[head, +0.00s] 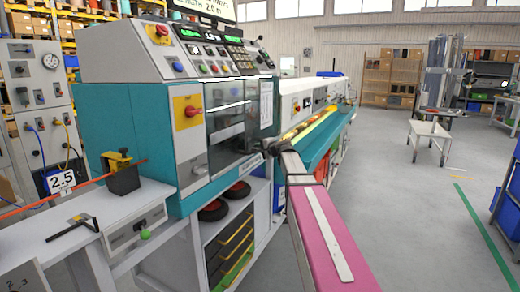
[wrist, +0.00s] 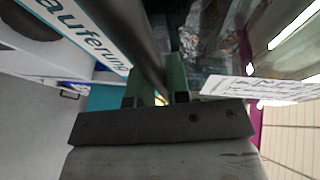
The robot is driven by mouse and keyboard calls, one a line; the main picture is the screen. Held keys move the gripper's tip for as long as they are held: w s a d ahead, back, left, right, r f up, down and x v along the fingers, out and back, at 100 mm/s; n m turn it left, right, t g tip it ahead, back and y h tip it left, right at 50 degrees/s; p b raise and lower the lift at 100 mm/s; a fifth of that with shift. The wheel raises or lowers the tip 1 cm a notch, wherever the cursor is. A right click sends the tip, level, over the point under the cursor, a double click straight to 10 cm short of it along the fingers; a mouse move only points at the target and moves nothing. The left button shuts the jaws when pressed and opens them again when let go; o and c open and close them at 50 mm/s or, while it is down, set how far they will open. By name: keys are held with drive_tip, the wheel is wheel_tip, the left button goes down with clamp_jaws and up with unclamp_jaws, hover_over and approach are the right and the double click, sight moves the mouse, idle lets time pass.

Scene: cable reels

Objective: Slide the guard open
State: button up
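The guard (head: 228,125) is a clear panel with a dark tint on the front of the teal and white machine, and dark machinery shows behind it. My gripper (head: 271,149) is at the guard's lower right edge, at the end of my outstretched arm. In the wrist view, the two green fingers of my gripper (wrist: 158,88) stand close together with a dark bar (wrist: 135,40) filling the narrow gap between them. The bar looks like the guard's handle, and the fingers appear shut on it. The fingertips' exact contact is hidden by the bar.
A control panel with a red knob (head: 193,111) is left of the guard. A long teal bench (head: 330,140) runs away behind my arm. A white table (head: 110,225) stands at the front left. The grey floor (head: 410,215) on the right is mostly clear.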

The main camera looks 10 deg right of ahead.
clamp_jaws()
wheel_tip(320, 180, up, 37)
drive_tip(key=shift+r, duration=0.2)
drive_tip(key=o, duration=0.7)
unclamp_jaws()
drive_tip(key=shift+c, duration=0.2)
drive_tip(key=v, duration=1.1)
drive_tip(key=shift+w, duration=0.1)
